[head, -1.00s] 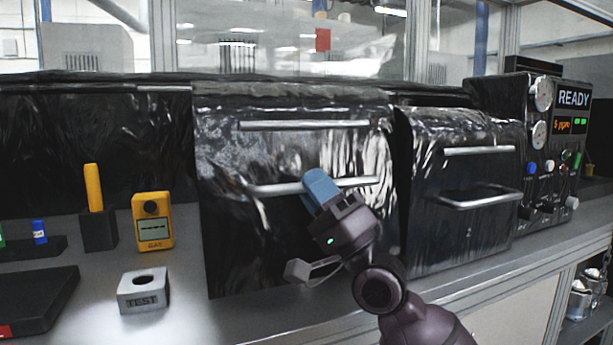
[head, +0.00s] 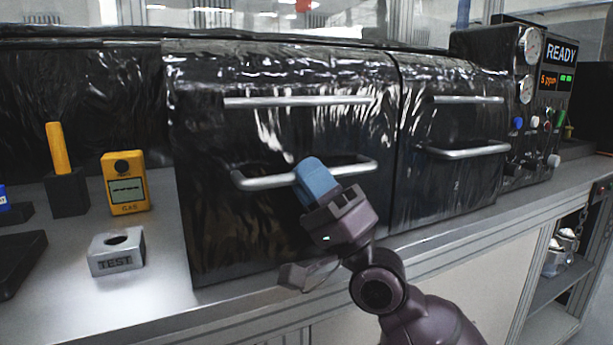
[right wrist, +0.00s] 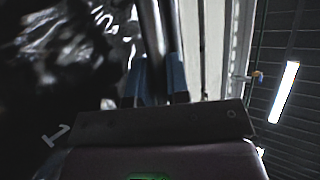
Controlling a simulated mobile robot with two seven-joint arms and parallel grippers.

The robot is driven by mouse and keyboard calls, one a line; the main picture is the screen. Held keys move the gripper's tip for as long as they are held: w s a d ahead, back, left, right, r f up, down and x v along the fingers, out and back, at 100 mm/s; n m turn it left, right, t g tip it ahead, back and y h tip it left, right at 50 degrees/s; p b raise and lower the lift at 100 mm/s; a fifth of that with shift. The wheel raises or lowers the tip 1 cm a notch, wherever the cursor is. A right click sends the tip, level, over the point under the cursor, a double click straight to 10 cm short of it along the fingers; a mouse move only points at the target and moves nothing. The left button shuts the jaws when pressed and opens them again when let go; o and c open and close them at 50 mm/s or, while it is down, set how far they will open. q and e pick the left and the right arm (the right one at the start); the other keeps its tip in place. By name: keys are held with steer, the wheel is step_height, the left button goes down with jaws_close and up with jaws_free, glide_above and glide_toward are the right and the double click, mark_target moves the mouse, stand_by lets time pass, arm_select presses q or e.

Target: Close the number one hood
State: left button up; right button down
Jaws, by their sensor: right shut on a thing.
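The number one hood (head: 235,215) is the left of two glossy black hoods on the bench. Its front hangs down to near the bench's front edge, its lower edge roughly in line with the hood beside it. A metal bar handle (head: 258,182) crosses its front. My right gripper (head: 312,180) has its blue fingers shut around this handle. In the right wrist view the blue fingers (right wrist: 158,80) sit on both sides of the bar, and a white "1" shows on the dark surface at the left. My left gripper is not in view.
The number two hood (head: 455,185) stands close on the right. A READY gauge panel (head: 530,100) is beyond it. A yellow gas meter (head: 125,184), a TEST block (head: 117,262) and a yellow-handled tool (head: 58,150) stand left on the bench (head: 155,295).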

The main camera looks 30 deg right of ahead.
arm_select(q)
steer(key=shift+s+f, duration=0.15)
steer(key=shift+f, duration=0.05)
arm_select(e)
steer(key=shift+a+f, duration=0.1)
steer(key=shift+f, duration=0.35)
steer(key=c, duration=1.5)
jaws_free()
steer(key=shift+c, duration=0.2)
steer(key=o, duration=0.4)
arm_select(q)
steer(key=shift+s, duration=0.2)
arm_select(e)
steer(key=shift+o, duration=0.2)
steer(key=shift+r, duration=0.15)
steer(key=shift+s, duration=0.1)
arm_select(q)
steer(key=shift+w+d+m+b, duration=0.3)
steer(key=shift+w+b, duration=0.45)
steer(key=shift+b, duration=0.4)
arm_select(e)
steer(key=v, duration=1)
steer(key=shift+s+d+f, duration=0.2)
steer(key=shift+d+f, duration=0.05)
steer(key=shift+f, duration=0.05)
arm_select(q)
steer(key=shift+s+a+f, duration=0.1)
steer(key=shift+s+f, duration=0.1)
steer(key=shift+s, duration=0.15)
